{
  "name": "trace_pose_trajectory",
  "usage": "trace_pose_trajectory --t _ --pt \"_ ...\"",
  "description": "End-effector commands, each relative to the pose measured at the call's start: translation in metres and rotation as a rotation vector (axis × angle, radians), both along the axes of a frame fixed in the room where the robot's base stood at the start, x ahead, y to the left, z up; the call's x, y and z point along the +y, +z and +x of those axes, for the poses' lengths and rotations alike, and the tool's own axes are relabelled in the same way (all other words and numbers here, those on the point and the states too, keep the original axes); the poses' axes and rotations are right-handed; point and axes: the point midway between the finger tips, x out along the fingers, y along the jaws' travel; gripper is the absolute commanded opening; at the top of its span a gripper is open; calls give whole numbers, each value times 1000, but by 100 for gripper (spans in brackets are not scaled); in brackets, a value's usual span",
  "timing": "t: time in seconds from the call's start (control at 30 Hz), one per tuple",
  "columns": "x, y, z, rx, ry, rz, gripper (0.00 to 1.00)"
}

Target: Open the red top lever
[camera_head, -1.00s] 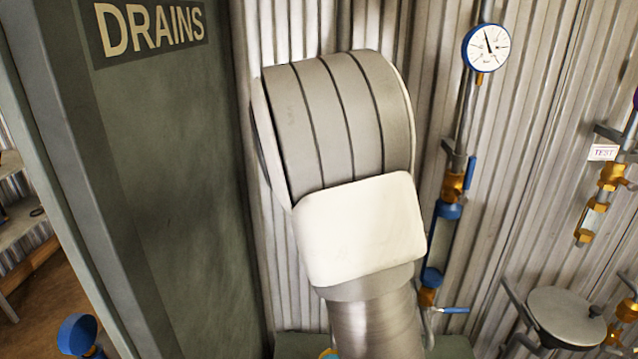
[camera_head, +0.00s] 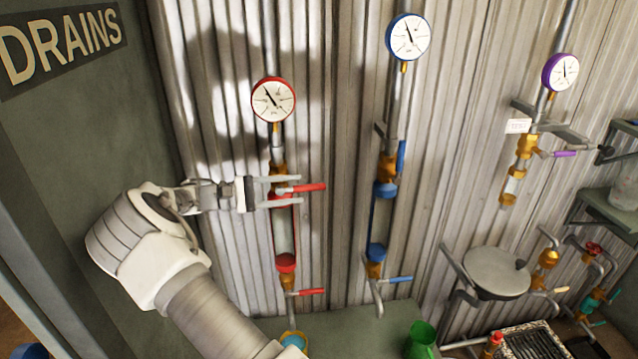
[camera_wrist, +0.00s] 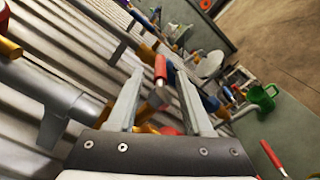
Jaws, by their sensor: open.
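The red top lever (camera_head: 312,187) sticks out to the right, roughly level, from the brass valve above the red-framed sight tube (camera_head: 284,232). My gripper (camera_head: 298,190) is open, with one finger above the lever and one below it. In the wrist view the red lever (camera_wrist: 160,67) stands between the two spread fingers (camera_wrist: 160,76), with space on both sides. I see no clear contact. The gripper's palm hides part of the valve body in the wrist view.
A red gauge (camera_head: 273,99) is above, and a lower red lever (camera_head: 311,292) is below. The blue pipe with its gauge (camera_head: 408,37) and lever (camera_head: 400,280) stands to the right. A green jug (camera_head: 421,340) is on the bench. The corrugated wall is close behind.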

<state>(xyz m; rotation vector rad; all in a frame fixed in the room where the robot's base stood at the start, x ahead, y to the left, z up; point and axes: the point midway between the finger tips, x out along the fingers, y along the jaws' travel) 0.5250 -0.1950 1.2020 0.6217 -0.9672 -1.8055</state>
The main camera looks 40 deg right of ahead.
Motion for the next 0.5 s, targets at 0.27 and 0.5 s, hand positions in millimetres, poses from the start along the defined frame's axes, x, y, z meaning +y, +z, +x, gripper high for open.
trace_pose_trajectory --t 0.27,0.5 --pt "-38 2 -18 0 -5 2 51" --pt "-62 1 -29 0 -3 2 51"
